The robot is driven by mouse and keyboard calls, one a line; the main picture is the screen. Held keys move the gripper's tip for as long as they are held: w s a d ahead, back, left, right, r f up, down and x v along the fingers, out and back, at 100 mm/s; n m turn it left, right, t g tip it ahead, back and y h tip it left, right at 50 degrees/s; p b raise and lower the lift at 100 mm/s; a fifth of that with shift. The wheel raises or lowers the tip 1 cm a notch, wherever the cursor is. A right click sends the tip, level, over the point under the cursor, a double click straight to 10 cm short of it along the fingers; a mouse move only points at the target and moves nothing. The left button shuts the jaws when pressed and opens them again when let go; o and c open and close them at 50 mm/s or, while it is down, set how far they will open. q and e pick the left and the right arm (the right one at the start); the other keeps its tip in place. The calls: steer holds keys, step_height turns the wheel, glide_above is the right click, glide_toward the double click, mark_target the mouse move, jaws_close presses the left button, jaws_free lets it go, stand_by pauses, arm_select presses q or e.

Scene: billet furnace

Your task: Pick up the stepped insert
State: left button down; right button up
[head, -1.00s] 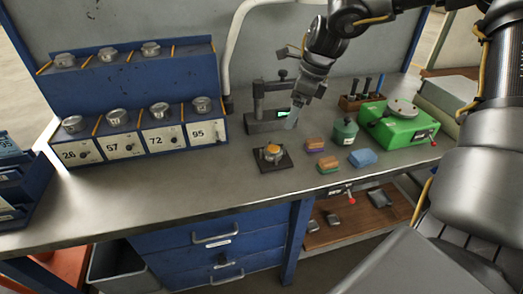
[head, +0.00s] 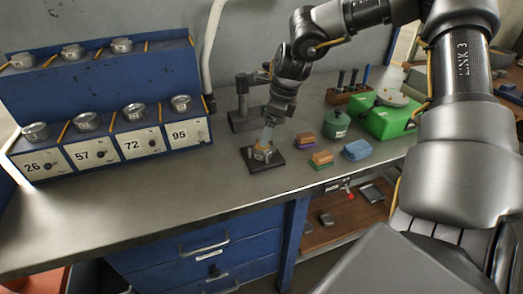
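The stepped insert (head: 262,155), a small metal piece that showed a yellow-orange top earlier, stands on a square black plate (head: 277,165) on the bench. My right gripper (head: 266,147) comes down from above, with its fingertips at the insert's top. The fingers hide much of the insert, and I cannot tell whether they are closed on it. My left gripper is not in view.
A dark measuring stand (head: 243,115) stands just behind the plate. To its right are stacked coloured blocks (head: 321,158), a blue block (head: 356,150), a green canister (head: 336,124) and a green device (head: 389,121). A blue numbered rack (head: 110,145) stands left. The bench front is clear.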

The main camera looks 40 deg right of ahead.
mark_target(262, 150)
steer(key=shift+w+f, duration=0.15)
steer(key=shift+f, duration=0.4)
steer(key=shift+a+f, duration=0.15)
steer(key=p+x, duration=0.1)
steer(key=x, duration=0.2)
steer(key=shift+a+f, duration=0.1)
steer(key=shift+f, duration=0.75)
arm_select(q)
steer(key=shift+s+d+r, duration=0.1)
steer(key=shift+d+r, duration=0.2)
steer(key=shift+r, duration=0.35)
arm_select(e)
steer(key=shift+w, duration=0.1)
steer(key=c, duration=1.5)
